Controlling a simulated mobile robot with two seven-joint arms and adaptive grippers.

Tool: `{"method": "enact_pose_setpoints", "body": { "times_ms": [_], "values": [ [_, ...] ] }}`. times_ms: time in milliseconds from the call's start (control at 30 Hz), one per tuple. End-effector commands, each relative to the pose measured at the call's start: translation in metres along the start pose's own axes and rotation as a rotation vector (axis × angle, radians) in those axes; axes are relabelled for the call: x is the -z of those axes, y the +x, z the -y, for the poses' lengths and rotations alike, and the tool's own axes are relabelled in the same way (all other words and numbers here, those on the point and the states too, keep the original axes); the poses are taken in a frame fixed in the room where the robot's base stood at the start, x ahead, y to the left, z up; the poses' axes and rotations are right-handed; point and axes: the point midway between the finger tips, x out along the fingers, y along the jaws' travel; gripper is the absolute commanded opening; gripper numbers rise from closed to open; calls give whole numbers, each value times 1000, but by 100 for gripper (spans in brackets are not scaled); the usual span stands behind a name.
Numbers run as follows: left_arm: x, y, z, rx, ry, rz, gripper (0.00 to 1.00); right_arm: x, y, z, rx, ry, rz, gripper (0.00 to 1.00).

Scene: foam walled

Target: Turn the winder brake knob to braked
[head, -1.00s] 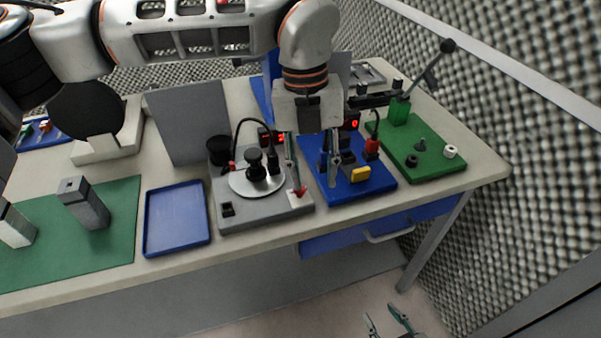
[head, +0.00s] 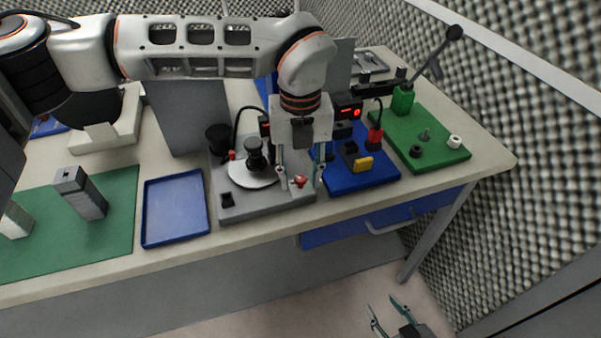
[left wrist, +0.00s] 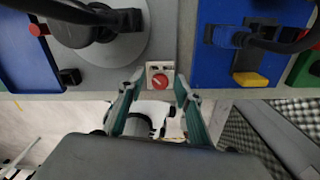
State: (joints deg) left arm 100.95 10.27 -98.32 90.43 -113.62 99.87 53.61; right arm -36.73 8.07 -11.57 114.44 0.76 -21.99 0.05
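The winder brake knob (head: 299,181) is a red knob on a small pale label plate at the front right corner of the grey winder base (head: 262,208). In the left wrist view the red knob (left wrist: 159,79) shows between my finger tips; its setting is too small to read. My left gripper (head: 301,174) points down over the knob with its fingers open on either side of it; I cannot tell whether they touch it. My right gripper (head: 384,304) is open and empty, low in front of the table.
The winder's black spindle and silver disc (head: 252,172) stand left of the knob. A blue base (head: 352,183) with a yellow block (head: 363,164) is close on the right, then a green board (head: 440,155) with a lever. An empty blue tray (head: 175,209) lies left.

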Motion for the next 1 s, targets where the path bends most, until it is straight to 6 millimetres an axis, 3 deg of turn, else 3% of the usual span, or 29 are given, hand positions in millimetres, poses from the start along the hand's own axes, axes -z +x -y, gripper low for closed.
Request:
{"method": "enact_pose_setpoints", "body": {
  "times_ms": [167, 300, 667, 1000],
  "values": [
    [0, 0, 0, 0, 1, 0, 32, 3, 1, -1, -2, -1, -5, 40],
    [0, 0, 0, 0, 1, 0, 0, 5, 2, -2, -3, -1, -9, 40],
    [0, -1, 0, 0, 29, 1, 0, 9, 2, -2, -2, -1, -15, 40],
    [0, -4, 0, 0, 235, 4, 0, 12, -4, 1, 5, 8, -11, 40]
  ]
}}
